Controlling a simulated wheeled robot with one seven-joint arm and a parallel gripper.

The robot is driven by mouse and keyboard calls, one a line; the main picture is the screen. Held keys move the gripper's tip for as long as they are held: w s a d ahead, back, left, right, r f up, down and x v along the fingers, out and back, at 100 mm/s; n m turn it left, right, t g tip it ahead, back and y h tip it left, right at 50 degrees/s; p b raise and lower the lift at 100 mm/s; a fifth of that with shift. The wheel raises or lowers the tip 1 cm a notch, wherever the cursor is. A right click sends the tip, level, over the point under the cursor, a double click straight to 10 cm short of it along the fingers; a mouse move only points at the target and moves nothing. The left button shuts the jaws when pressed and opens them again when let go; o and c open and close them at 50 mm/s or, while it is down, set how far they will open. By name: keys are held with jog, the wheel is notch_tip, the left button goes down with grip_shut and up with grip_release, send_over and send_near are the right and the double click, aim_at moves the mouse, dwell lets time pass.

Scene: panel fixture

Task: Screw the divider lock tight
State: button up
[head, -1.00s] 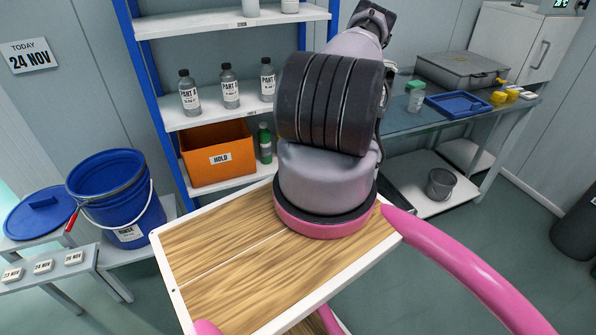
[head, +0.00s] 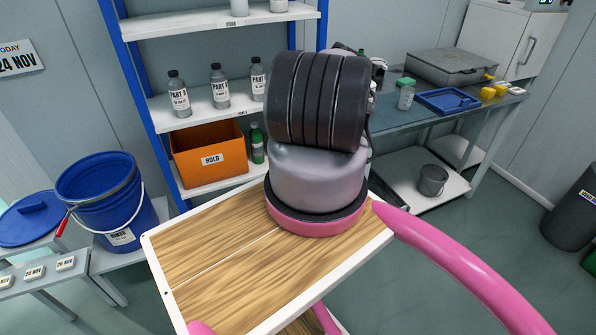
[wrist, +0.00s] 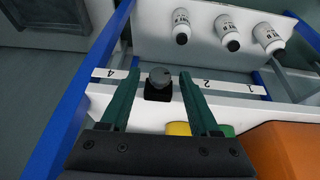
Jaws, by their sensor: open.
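The divider lock shows in the wrist view as a round grey knob (wrist: 160,77) on a black block (wrist: 158,92), set at a white shelf edge marked with numbers. My gripper (wrist: 157,72) is open, with its two dark green fingers apart, one on each side of the knob in the picture. A gap shows on both sides of the knob; I cannot tell how far ahead it is. In the head view my arm hides my gripper and the knob.
Labelled bottles (head: 219,88) stand on the shelf rack, above an orange HOLD bin (head: 210,152). The bin also shows at lower right in the wrist view (wrist: 284,150). Yellow (wrist: 178,128) and green (wrist: 226,130) items sit below the shelf edge. A workbench (head: 400,130) stands right.

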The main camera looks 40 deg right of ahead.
grip_shut()
jog(key=shift+d, duration=0.1)
jog(key=y, duration=0.2)
jog(key=m+t+y, duration=0.1)
jog(key=y, duration=0.2)
jog(key=d+t+y, duration=0.1)
jog(key=y, duration=0.1)
jog(key=shift+s+d+f+m+y, duration=0.1)
jog(key=shift+s+f+m+y, duration=0.15)
jog(key=shift+m+y, duration=0.15)
jog(key=shift+y, duration=0.3)
dwell(0.3)
grip_release()
jog(key=shift+w, duration=0.1)
